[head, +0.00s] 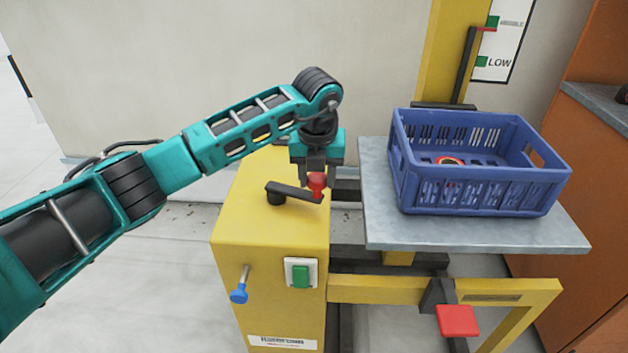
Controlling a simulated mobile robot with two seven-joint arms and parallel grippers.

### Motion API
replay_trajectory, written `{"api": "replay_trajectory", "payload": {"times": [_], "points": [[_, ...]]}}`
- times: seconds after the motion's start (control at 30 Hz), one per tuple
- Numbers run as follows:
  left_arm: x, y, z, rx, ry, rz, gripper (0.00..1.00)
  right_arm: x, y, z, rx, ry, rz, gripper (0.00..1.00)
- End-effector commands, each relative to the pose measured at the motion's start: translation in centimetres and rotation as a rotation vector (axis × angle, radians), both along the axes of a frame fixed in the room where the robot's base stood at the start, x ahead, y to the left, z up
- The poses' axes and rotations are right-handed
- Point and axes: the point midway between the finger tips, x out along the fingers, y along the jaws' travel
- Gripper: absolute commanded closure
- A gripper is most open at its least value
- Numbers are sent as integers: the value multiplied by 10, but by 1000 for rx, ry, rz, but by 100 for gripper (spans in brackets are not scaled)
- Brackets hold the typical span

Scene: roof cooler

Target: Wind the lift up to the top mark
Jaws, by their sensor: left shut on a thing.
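My left gripper (317,180) is shut on the red knob (317,183) of the black crank handle (293,191), from above. The crank sits on top of the yellow winch housing (270,240), its arm pointing right from the pivot. The grey lift platform (480,231) is beside the housing. A black rod with a red pointer (487,29) rises behind the platform. The pointer is just below the upper green mark (492,21) on the white scale (503,40), above the LOW mark (481,62). That upper label is hard to read; no higher mark is in view. My right gripper is not in view.
A blue crate (480,190) stands on the platform with a small red-rimmed object inside. The housing front has a blue-tipped lever (239,294) and a green switch (300,276). A red pedal (457,320) is lower right. An orange cabinet (590,150) stands at right.

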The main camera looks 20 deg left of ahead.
Motion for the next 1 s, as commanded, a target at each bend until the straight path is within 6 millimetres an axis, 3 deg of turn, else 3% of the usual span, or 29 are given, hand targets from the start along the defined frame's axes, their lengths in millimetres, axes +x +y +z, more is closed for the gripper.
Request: {"api": "replay_trajectory", "payload": {"times": [0.3,0.67,1.0], "points": [[3,-6,3,-14,-14,-9,92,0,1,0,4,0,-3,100],[21,-5,2,-13,-13,-9,92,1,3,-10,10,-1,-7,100],[23,-5,3,-12,-14,-9,92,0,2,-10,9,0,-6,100]]}}
